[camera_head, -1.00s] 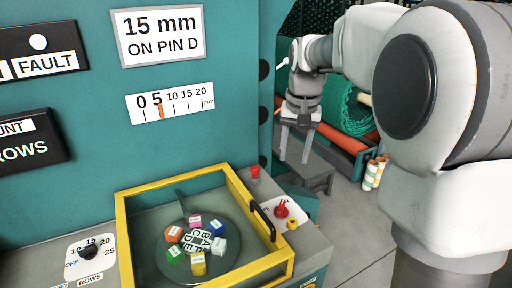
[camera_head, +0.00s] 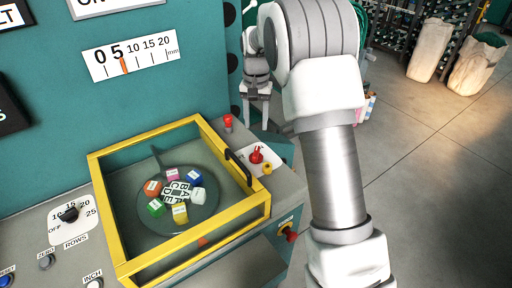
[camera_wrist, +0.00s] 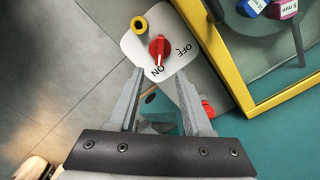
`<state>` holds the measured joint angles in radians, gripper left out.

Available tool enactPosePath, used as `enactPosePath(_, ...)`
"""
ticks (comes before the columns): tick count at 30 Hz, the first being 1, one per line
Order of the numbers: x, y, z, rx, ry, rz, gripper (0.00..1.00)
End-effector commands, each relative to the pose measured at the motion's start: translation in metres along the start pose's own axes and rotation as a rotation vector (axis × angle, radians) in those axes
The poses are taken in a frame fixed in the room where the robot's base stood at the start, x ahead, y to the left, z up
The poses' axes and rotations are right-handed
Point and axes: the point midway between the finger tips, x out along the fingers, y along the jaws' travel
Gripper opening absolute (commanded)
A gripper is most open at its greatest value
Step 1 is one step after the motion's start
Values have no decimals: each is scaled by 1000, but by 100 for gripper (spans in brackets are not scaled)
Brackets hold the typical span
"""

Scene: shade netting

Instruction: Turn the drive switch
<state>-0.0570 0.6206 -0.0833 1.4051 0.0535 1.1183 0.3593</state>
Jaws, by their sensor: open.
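A red rotary switch (camera_head: 257,156) sits on a white plate at the right end of the console. In the wrist view the red switch (camera_wrist: 158,47) has ON and OFF lettering beside it, and its handle lies roughly along the line toward ON. No "drive" label is readable. My gripper (camera_head: 256,122) hangs fingers down beyond the console's far right corner, apart from the switch. In the wrist view my gripper (camera_wrist: 161,76) is open and empty, with the switch just ahead of its fingertips.
A yellow-framed glass cover (camera_head: 235,216) with a black handle stands left of the switch. A yellow button (camera_head: 267,168) is beside it and a red button (camera_head: 228,121) behind it. A red knob (camera_head: 291,235) is on the console's front. A teal panel (camera_head: 200,80) rises behind.

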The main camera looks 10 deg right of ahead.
Motion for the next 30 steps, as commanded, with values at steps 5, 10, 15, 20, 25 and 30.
enactPosePath(5, 41, 0, 1, 0, -4, 2, 50)
enactPosePath(10, 74, 0, 1, 0, -4, 1, 50)
enactPosePath(15, 97, 0, 1, -1, -3, 1, 50)
enactPosePath(20, 107, 0, 0, 0, 0, -1, 50)
enactPosePath(25, 108, 0, 0, 0, 0, -1, 50)
enactPosePath(30, 108, 0, 0, 0, 0, -1, 39)
